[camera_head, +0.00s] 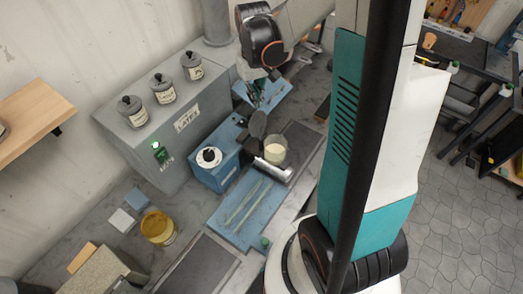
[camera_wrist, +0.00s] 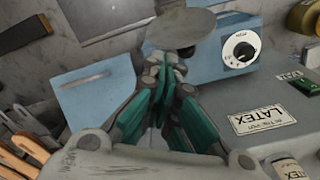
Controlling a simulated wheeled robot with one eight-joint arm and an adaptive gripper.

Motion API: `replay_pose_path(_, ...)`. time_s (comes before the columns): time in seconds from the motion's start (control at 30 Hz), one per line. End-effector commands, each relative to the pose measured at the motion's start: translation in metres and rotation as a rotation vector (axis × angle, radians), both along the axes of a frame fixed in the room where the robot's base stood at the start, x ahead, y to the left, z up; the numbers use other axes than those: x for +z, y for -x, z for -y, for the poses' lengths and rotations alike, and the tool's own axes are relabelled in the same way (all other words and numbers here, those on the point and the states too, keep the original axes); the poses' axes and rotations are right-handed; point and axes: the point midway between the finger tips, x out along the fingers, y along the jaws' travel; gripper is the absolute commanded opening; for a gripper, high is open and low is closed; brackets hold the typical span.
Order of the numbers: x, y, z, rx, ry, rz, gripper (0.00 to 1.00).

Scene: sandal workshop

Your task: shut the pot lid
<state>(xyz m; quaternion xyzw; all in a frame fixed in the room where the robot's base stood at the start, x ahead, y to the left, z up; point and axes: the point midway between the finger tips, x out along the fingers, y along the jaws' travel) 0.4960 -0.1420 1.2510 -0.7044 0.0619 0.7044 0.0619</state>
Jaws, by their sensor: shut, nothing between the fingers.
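My gripper (camera_head: 262,96) is shut and empty, behind the lid in the head view. Its teal fingers (camera_wrist: 168,72) meet near the lid; contact cannot be told.
A grey LATEX unit (camera_head: 180,125) with several lidded jars stands left of the heater. A blue mat (camera_head: 243,208) with pale strips lies in front. A yellow jar (camera_head: 158,228) stands at front left.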

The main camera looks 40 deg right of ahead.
Motion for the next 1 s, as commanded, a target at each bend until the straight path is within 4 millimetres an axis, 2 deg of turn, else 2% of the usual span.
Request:
replay_pose_path(0.23, -0.011, 0.0, 0.0, 0.0, 0.0, 0.0, 0.0)
replay_pose_path(0.37, -0.008, 0.002, 0.001, 0.0, 0.0, 0.0, 0.0)
replay_pose_path(1.0, -0.008, 0.034, 0.012, -0.001, 0.0, 0.0, 0.0)
